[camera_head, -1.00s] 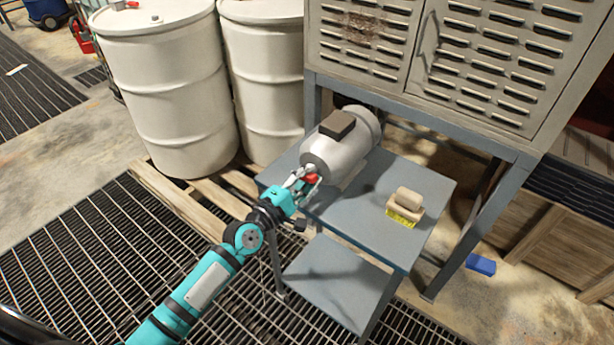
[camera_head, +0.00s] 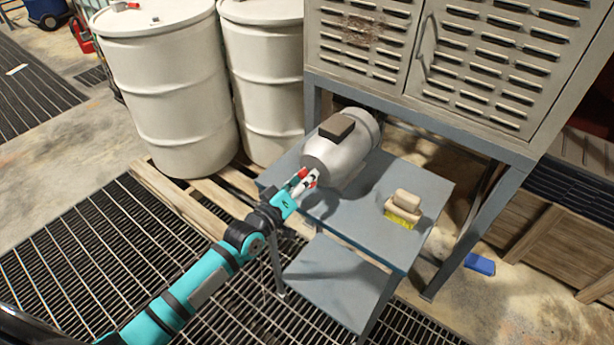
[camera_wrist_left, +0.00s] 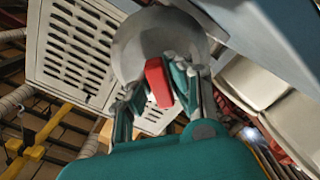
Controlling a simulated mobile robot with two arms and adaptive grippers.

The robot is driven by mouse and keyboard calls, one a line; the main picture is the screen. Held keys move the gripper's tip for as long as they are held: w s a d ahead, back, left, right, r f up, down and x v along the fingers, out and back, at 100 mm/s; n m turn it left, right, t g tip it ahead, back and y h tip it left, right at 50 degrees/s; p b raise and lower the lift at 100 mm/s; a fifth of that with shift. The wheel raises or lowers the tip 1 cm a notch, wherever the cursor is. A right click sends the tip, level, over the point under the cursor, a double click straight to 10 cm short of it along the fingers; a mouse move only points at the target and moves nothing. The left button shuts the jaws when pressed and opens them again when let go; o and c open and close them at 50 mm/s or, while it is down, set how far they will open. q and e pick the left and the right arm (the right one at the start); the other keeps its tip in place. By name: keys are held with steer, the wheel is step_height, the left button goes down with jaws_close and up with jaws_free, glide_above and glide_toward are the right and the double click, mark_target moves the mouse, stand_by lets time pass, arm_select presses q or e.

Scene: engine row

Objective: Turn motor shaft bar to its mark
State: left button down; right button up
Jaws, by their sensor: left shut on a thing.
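The grey motor (camera_head: 340,152) with a dark box on top lies on the blue-grey bench. Its red shaft bar (camera_wrist_left: 158,83) is at the motor's near end face. In the head view, bits of red show around the fingers. My left gripper (camera_head: 305,180) is at that end face, shut on the bar. In the left wrist view, the gripper (camera_wrist_left: 160,90) has its fingers on both sides of the bar, which looks tilted in the picture. The fingers hide part of the bar. I cannot make out the mark. My right gripper is not in view.
A brush with a yellow base (camera_head: 403,208) sits on the bench (camera_head: 360,222) right of the motor. White drums (camera_head: 170,90) stand on a pallet at the left. A louvred cabinet (camera_head: 450,60) rises behind the bench. A blue block (camera_head: 480,264) lies on the floor.

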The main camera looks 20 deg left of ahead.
arm_select(q)
steer(key=m, duration=0.2)
steer(key=m+p, duration=0.1)
steer(key=m, duration=0.2)
steer(key=shift+s+f+m, duration=0.1)
steer(key=shift+f+m, duration=0.1)
steer(key=shift+m, duration=0.1)
steer(key=shift+m+p, duration=0.35)
steer(key=shift+m, duration=1.75)
steer(key=shift+f, duration=0.1)
steer(key=c, duration=1.2)
jaws_free()
steer(key=shift+c, duration=0.2)
steer(key=shift+a+r, duration=0.1)
steer(key=shift+r, duration=0.1)
steer(key=v, duration=1.2)
